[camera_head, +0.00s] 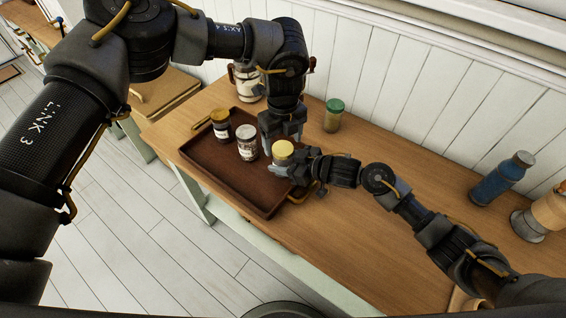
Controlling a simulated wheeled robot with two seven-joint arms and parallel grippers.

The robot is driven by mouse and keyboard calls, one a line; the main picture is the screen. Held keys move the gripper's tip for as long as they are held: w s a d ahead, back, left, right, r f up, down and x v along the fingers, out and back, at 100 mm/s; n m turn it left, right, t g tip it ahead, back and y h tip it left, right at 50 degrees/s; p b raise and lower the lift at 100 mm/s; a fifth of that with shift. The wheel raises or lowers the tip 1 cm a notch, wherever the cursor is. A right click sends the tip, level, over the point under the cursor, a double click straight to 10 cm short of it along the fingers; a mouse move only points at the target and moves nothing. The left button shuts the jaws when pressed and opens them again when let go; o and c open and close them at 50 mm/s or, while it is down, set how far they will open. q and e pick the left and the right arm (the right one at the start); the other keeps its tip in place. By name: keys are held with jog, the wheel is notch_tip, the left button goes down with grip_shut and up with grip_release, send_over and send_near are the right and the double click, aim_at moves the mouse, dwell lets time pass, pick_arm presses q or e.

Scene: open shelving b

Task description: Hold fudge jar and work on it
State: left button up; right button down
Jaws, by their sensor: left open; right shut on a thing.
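A jar with a yellow lid (283,149) stands upright at the right side of a dark brown tray (205,163). My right gripper (282,168) comes in from the right and is shut on this jar below its lid. The gripper hides most of the jar's body, so I cannot read a label to confirm that it is the fudge jar. My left gripper (281,140) points down just above the yellow lid, with its fingers open to either side. I cannot tell whether the fingers touch the lid.
Behind are a green-lidded jar (333,116) and a pale canister (246,82). The wooden counter (400,150) between is clear.

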pick_arm(q)
jog(key=shift+f, duration=1)
pick_arm(e)
jog(key=shift+s+d+f, duration=0.1)
jog(key=shift+f, duration=0.2)
pick_arm(q)
jog(key=c, duration=1)
jog(key=shift+m, duration=0.8)
jog(key=o, duration=1.2)
jog(key=shift+a, duration=0.1)
jog(key=shift+c, duration=0.2)
jog(key=shift+r, duration=0.15)
notch_tip(320, 180, up, 12)
